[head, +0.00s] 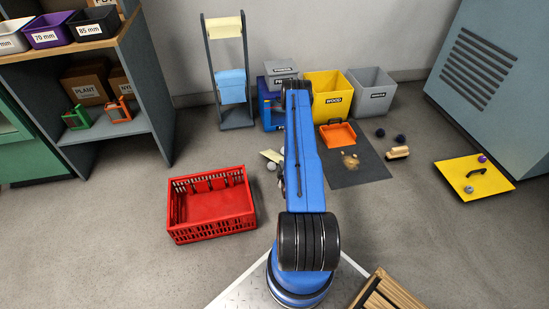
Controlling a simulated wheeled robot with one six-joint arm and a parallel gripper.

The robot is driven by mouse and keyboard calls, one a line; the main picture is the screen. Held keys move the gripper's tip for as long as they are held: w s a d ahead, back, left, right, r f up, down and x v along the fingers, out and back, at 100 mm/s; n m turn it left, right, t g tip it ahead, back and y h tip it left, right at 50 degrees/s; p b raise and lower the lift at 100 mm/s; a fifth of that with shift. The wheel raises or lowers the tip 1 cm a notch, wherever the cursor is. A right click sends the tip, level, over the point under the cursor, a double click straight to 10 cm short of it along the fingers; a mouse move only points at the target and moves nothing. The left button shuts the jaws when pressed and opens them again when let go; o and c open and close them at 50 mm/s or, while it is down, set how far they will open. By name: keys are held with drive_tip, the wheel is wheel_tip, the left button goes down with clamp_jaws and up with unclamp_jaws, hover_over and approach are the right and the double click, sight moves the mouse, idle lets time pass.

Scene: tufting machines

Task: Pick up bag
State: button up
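I cannot make out a bag for certain. A light blue folded or bag-like item (232,86) hangs on the dark upright stand at the back, left of my arm. My blue arm reaches forward from the bottom centre toward the bins. My gripper cannot be made out; it seems hidden behind my arm's own links, so its fingers and anything in them do not show. A small cream piece (271,156) and a grey ball (271,167) lie on the floor just left of my arm.
An empty red crate (212,229) stands left of my arm. Yellow (331,101) and grey (371,101) bins stand at the back wall. An orange dustpan (337,134) lies on a dark mat (365,178). A yellow board (455,184) lies right. Shelves stand left.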

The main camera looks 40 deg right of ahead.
sight(278, 157)
drive_tip(key=shift+x, duration=4.8)
drive_tip(key=shift+s, duration=0.1)
clamp_jaws()
drive_tip(key=shift+r, duration=0.15)
